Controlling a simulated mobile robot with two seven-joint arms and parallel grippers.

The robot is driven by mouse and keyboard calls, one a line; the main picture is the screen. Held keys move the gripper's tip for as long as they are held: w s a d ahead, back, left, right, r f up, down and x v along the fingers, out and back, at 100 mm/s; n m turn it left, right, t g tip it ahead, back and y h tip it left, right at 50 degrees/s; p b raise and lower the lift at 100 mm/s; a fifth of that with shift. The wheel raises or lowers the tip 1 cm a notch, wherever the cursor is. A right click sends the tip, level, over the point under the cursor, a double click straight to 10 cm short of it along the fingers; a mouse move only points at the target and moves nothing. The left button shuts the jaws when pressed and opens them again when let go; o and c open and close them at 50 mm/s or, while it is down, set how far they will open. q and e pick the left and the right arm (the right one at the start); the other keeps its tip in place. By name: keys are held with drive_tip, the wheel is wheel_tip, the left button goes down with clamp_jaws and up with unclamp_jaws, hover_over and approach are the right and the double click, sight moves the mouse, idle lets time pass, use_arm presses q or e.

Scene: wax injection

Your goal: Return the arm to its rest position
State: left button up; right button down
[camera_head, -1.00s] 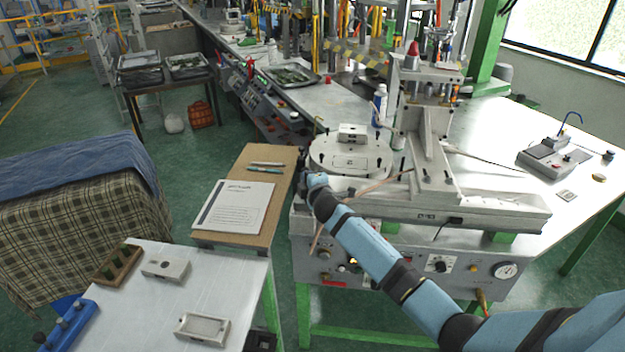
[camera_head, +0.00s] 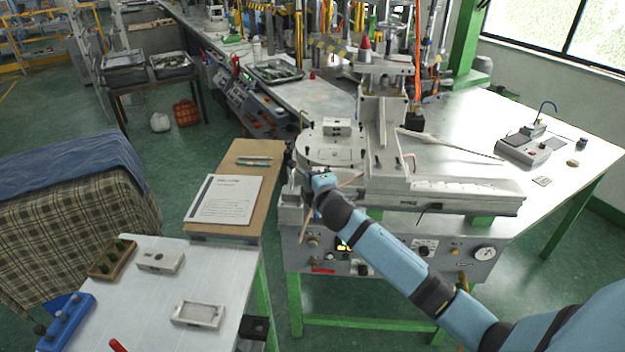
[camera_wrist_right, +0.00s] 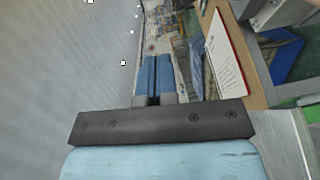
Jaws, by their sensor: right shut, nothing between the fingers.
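My right arm (camera_head: 400,262) comes in from the lower right in the head view. It stretches across the front of the press machine (camera_head: 440,195). Its wrist end (camera_head: 322,182) is beside the round white platen (camera_head: 335,150), near the machine's left front corner. The fingertips are too small to make out clearly there. In the right wrist view my right gripper (camera_wrist_right: 157,80) has its two blue fingers together, with nothing between them. My left gripper is in neither view.
A brown board with a printed sheet (camera_head: 225,200) and pens lies left of the wrist. The front table (camera_head: 215,265) holds white mould blocks (camera_head: 160,261), a wooden rack (camera_head: 112,258) and a blue holder (camera_head: 65,322). A small grey device (camera_head: 522,150) stands at the right.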

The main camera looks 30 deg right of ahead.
drive_tip(key=shift+f, duration=0.1)
drive_tip(key=shift+s, duration=0.1)
idle(0.4)
drive_tip(key=s+a+f+m+g+y, duration=0.1)
drive_tip(key=s+a+f+m, duration=0.3)
drive_tip(key=s, duration=0.7)
drive_tip(key=s+a+f+m+g+y+p, duration=0.1)
drive_tip(key=s+a+f+m+g+y, duration=0.1)
drive_tip(key=s+a+f, duration=0.6)
drive_tip(key=s+a+f+m+g+y, duration=0.2)
drive_tip(key=s+a+f+m, duration=0.4)
drive_tip(key=s, duration=0.9)
wheel_tip(320, 180, down, 4)
drive_tip(key=shift+s+a+r+y, duration=0.2)
drive_tip(key=shift+a+y, duration=0.25)
drive_tip(key=shift+y, duration=0.25)
drive_tip(key=c, duration=1.8)
unclamp_jaws()
drive_tip(key=shift+c, duration=0.2)
